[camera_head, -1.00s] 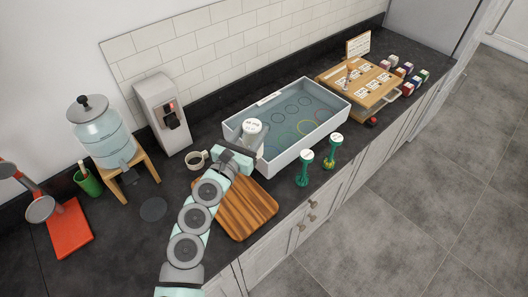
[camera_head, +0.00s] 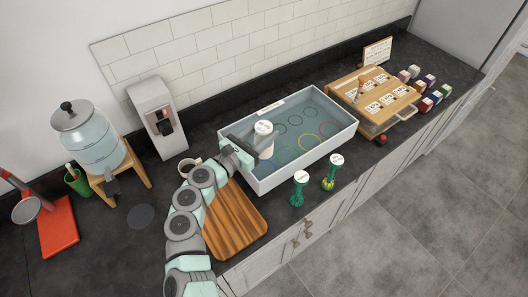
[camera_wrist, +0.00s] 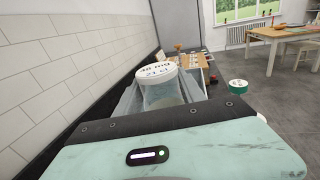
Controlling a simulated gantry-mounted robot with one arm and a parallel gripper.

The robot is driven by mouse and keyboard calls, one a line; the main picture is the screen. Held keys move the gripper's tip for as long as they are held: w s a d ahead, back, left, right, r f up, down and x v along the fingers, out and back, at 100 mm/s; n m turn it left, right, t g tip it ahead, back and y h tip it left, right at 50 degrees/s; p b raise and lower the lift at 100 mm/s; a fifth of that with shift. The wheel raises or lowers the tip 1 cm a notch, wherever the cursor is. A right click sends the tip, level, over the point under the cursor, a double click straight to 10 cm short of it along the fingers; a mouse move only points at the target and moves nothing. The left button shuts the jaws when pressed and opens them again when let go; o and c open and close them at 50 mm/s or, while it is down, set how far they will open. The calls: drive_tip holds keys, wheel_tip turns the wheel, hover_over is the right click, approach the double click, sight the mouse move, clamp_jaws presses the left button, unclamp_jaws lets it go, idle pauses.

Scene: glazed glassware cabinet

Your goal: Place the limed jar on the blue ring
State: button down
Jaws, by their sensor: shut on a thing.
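My gripper (camera_head: 252,146) is shut on a pale, cloudy jar with a white lettered lid (camera_head: 264,136). The jar is upright over the left part of a white-walled tray (camera_head: 302,167). I cannot tell whether its base touches the tray floor. The wrist view shows the jar (camera_wrist: 163,95) beyond the gripper body, lid lettering partly readable.
A wooden card box (camera_head: 372,98) stands to the right.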

wheel_tip(320, 180, down, 10)
drive_tip(key=shift+w+r+p, duration=0.1)
drive_tip(key=shift+r+p, duration=0.1)
drive_tip(key=shift+p, duration=0.1)
drive_tip(key=shift+f, duration=0.25)
drive_tip(key=shift+f+b, duration=0.2)
drive_tip(key=shift+b, duration=0.1)
drive_tip(key=c, duration=0.7)
unclamp_jaws()
